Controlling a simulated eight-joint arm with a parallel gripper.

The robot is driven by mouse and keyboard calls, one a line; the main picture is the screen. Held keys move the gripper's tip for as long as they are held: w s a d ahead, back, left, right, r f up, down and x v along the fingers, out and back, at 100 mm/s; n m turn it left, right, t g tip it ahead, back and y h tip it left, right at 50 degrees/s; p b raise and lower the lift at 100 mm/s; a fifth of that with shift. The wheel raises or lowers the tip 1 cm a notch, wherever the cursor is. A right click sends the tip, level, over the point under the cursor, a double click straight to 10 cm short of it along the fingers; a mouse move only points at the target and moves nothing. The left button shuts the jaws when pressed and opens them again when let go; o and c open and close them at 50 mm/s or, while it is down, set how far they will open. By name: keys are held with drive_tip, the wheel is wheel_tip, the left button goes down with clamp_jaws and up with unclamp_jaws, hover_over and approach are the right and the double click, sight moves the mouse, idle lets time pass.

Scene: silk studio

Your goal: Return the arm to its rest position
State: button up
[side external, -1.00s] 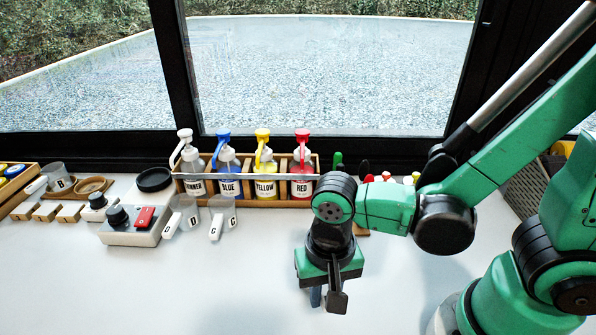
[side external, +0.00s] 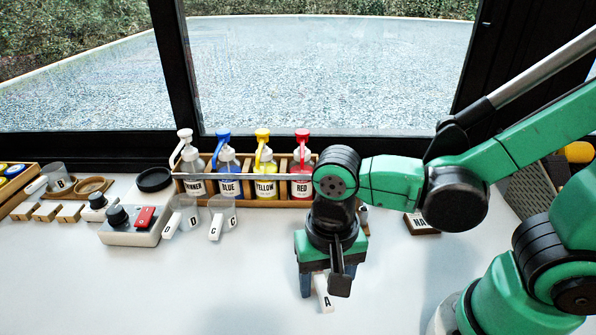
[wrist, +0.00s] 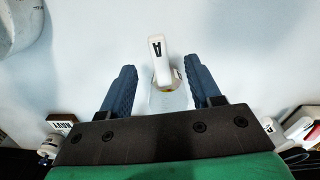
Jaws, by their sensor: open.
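My gripper (side external: 326,280) is open above the white table. Its two blue fingers also show in the wrist view (wrist: 160,68), spread apart with a gap on both sides of cup A. Cup A is a clear cup (wrist: 168,98) with a white handle (wrist: 157,50) marked A. In the wrist view it stands on the table between and beyond the fingers. In the side view only its white handle (side external: 323,293) shows clearly below my gripper, and the cup body is mostly hidden.
A wooden rack (side external: 248,200) with several pump bottles stands behind, left of my arm. Cups D (side external: 185,212) and C (side external: 226,212) and a grey device with a red switch (side external: 144,217) stand left. A dark labelled block (side external: 422,224) lies right. The front table is clear.

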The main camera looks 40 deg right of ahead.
drive_tip(key=shift+r, duration=1.2)
